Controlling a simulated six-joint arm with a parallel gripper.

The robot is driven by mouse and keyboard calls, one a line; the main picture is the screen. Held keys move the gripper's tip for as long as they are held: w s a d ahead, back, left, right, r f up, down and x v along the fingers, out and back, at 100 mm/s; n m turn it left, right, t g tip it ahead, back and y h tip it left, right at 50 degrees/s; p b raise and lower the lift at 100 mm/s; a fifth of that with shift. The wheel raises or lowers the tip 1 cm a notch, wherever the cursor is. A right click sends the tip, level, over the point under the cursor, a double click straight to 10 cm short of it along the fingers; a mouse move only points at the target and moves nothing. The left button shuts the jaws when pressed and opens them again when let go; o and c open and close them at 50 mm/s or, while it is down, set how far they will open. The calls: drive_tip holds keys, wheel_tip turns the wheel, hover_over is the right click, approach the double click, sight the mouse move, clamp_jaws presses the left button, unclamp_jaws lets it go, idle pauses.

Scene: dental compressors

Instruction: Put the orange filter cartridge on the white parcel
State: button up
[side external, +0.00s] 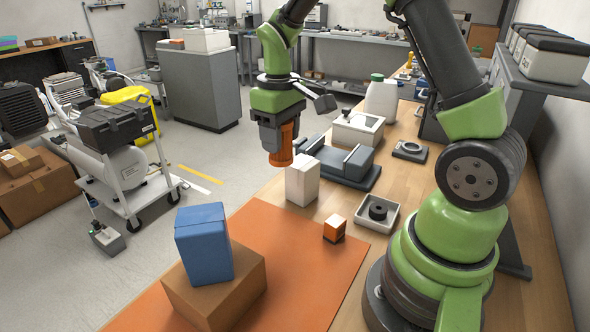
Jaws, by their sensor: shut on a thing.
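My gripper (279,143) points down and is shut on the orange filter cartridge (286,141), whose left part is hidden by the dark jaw. The cartridge is upright and in the air. The white parcel (302,182) stands upright on the wooden bench near the far edge of the orange mat. In the picture the cartridge is just up and left of the parcel's top; I cannot tell the exact gap in depth.
A blue box (204,243) sits on a cardboard box (224,293) on the orange mat (310,269). A small orange-and-white box (334,228) stands near the parcel. A grey fixture (345,167) is behind it, and a white tray (387,222) holds a black ring to the right.

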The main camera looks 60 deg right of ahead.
drive_tip(key=d+r, duration=0.5)
drive_tip(key=d, duration=0.2)
hover_over(303, 162)
wheel_tip(303, 162, down, 9)
drive_tip(key=shift+f, duration=0.1)
drive_tip(key=o, duration=0.9)
